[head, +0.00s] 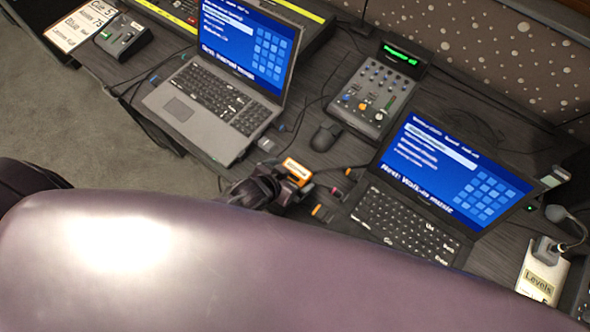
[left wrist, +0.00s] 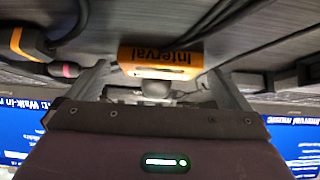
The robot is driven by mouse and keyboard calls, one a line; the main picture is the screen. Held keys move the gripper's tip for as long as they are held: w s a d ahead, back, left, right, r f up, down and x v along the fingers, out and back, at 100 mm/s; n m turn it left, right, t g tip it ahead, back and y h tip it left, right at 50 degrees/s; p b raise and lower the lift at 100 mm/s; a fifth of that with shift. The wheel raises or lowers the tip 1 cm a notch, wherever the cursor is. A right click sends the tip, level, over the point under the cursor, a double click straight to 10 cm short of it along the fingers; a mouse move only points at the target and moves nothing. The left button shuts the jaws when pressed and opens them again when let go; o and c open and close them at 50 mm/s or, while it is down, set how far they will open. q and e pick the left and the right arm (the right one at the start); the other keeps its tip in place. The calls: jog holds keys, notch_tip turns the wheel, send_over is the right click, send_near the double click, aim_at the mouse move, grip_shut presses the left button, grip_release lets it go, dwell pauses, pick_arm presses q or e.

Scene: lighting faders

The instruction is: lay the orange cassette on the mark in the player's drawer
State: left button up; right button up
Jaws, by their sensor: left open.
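The orange cassette (head: 297,169) lies on the dark desk between the two laptops. In the left wrist view the cassette (left wrist: 155,57) shows its "Interval" lettering upside down. My left gripper (head: 279,185) is at the cassette's near side. In the left wrist view its open fingers (left wrist: 165,78) stand one to each side of the cassette, with gaps. I cannot tell how far the cassette reaches in between them. I cannot make out the player's drawer or its mark. My right gripper is not in view.
A left laptop (head: 207,95), a right laptop (head: 407,222) and a fader mixer (head: 375,95) stand around the cassette. A black mouse-like object (head: 325,137) is behind it. Cables and an orange-tipped plug (head: 321,212) lie close by. My own purple body covers the lower picture.

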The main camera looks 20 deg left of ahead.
pick_arm(q)
jog(key=shift+w+d+f, duration=0.1)
jog(key=shift+w+f, duration=0.05)
jog(key=shift+f, duration=0.1)
jog(key=shift+c, duration=0.3)
jog(key=c, duration=1)
jog(key=shift+o, duration=0.2)
jog(key=shift+r, duration=0.1)
